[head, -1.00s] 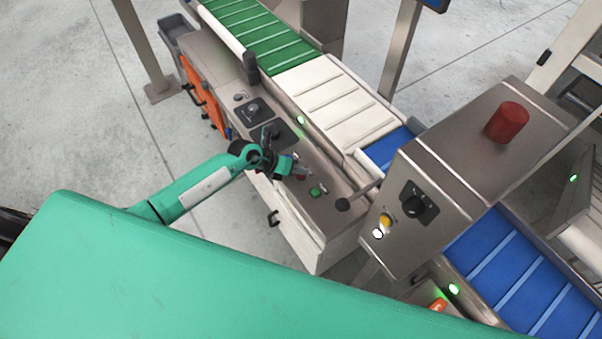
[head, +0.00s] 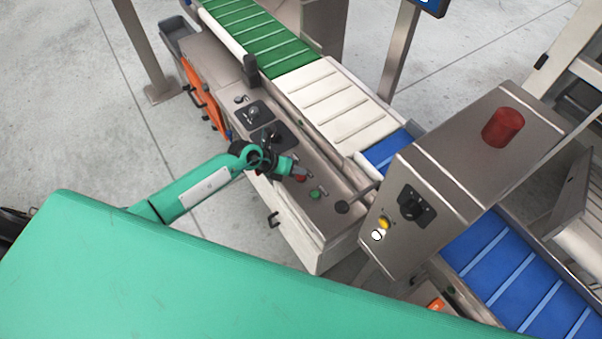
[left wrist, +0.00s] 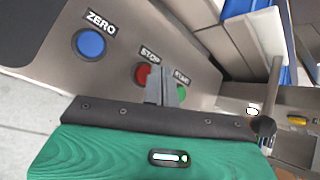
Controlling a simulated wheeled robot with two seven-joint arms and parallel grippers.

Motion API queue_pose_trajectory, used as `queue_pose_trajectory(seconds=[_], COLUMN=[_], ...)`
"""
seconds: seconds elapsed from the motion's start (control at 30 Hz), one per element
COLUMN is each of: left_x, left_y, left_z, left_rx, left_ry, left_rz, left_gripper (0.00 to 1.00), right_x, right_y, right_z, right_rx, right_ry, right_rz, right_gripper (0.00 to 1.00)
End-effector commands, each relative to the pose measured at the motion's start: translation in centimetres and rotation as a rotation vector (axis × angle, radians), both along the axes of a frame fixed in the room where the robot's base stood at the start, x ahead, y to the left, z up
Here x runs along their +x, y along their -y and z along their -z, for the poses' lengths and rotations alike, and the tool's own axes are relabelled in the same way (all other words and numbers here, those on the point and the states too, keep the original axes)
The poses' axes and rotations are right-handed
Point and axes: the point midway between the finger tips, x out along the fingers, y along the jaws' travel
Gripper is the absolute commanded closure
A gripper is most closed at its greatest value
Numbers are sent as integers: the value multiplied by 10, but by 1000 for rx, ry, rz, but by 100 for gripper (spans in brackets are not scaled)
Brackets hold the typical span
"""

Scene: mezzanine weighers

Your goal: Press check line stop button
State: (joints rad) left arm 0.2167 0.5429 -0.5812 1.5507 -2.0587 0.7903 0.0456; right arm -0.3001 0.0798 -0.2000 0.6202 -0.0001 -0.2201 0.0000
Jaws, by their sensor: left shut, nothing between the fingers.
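The red STOP button (left wrist: 142,74) sits on a steel control panel (left wrist: 190,50), between the blue ZERO button (left wrist: 90,43) and the green START button (left wrist: 181,91). My left gripper (left wrist: 160,82) is shut and empty. Its fingers overlap the right edge of the red button in the left wrist view, and I cannot tell whether they touch it. In the head view, my left gripper (head: 303,172) is at the panel, with the red button (head: 301,179) just by its tips and the green button (head: 315,195) beyond. My right gripper is not in view.
A steel housing (head: 470,160) with a red cylinder (head: 503,127) stands at the right.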

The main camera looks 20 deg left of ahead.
Motion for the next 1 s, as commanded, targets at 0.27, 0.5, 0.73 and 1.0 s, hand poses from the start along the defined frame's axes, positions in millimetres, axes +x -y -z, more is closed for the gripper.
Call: queue_pose_trajectory(seconds=[0.27, 0.5, 0.73, 1.0], left_x=[0, 0, 0, 0], left_y=[0, 0, 0, 0], left_z=[-1, -14, -39, -53], left_rx=[0, 0, 0, 0], left_ry=[0, 1, 1, 1], left_rz=[0, 0, 0, -1], left_gripper=[100, 100, 100, 100], right_x=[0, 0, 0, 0], right_y=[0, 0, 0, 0], right_z=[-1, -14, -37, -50], right_rx=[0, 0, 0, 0], right_ry=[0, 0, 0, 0], right_rz=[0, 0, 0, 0], right_gripper=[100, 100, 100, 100])
